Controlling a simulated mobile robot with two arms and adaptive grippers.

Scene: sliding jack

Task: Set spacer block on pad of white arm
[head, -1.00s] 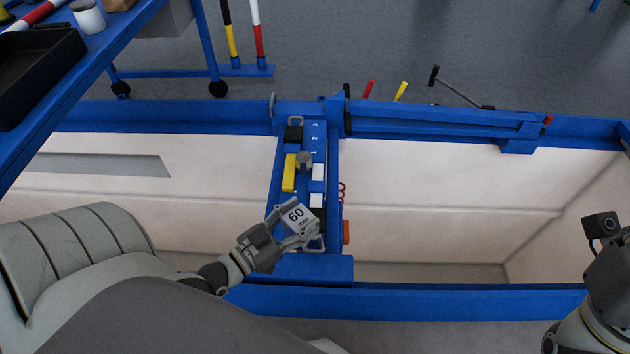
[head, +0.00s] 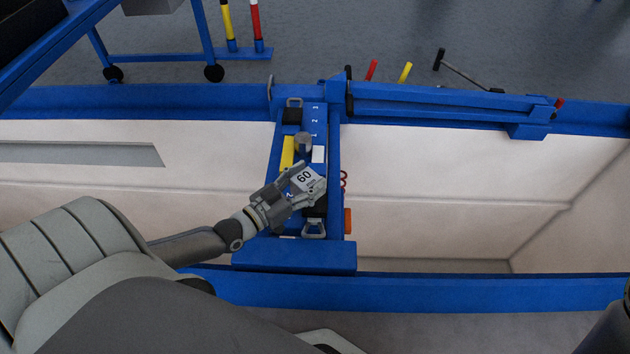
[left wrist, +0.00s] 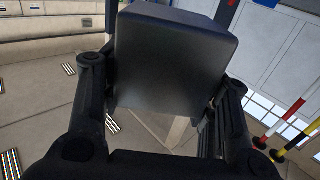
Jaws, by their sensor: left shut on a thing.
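The spacer block (head: 307,181), a pale grey block marked "60", is held in my left gripper (head: 300,186) above the blue jack beam. In the left wrist view the block (left wrist: 175,60) looks dark and sits between the two fingers. The white arm (head: 318,154) lies along the right side of the beam, its middle hidden by the block and gripper. A dark pad (head: 316,209) shows just below the block, at the near end of the white arm. I cannot tell whether block and pad touch. My right gripper is out of view.
The yellow arm (head: 287,153) and a round grey post (head: 303,141) are close beside the block. A far dark pad (head: 292,116) sits beyond. Blue rails (head: 420,289) border the open pit. An orange part (head: 348,221) sticks out at the beam's right.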

